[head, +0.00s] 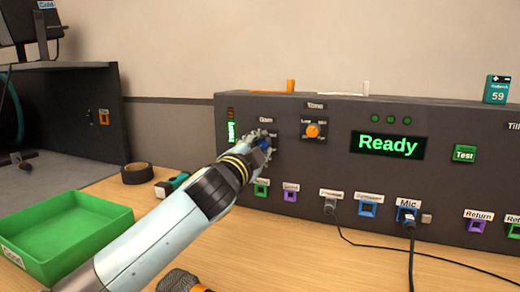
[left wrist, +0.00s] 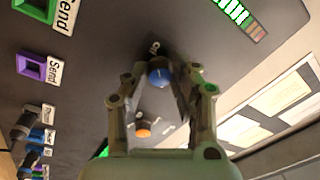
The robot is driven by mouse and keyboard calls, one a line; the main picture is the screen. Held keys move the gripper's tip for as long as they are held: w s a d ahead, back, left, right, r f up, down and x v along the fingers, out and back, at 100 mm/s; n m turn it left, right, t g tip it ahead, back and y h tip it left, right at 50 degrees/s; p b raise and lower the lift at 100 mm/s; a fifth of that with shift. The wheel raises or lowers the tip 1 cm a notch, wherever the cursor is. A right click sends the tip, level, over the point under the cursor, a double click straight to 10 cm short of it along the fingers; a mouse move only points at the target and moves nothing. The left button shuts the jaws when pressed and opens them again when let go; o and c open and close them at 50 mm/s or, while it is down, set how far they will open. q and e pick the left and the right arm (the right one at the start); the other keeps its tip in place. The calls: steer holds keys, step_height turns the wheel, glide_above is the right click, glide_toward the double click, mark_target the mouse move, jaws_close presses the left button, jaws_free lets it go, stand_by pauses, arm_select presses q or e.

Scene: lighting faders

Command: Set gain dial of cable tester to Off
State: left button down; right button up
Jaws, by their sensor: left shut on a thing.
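The cable tester (head: 320,215) is a long dark panel on the table with a lit green "Ready" display. Its gain dial (head: 265,144) is a blue knob under the "Gain" label at the panel's left. My left gripper (head: 262,146) is at this dial and hides most of it in the head view. In the left wrist view the blue dial (left wrist: 160,72) sits between the two fingertips (left wrist: 158,82), which are shut on its sides. The dial's pointer and most scale marks cannot be read. My right gripper is not in view.
An orange tone dial (head: 313,130) sits right of the gain dial. A green Test button (head: 464,153) and several labelled sockets are on the panel. A cable runs from the Mic plug (head: 409,222). A green tray (head: 65,232) and black tape roll (head: 137,173) lie left.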

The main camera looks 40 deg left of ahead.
arm_select(q)
steer(key=shift+f, duration=0.15)
steer(key=c, duration=1.1)
jaws_free()
steer(key=v, duration=1.2)
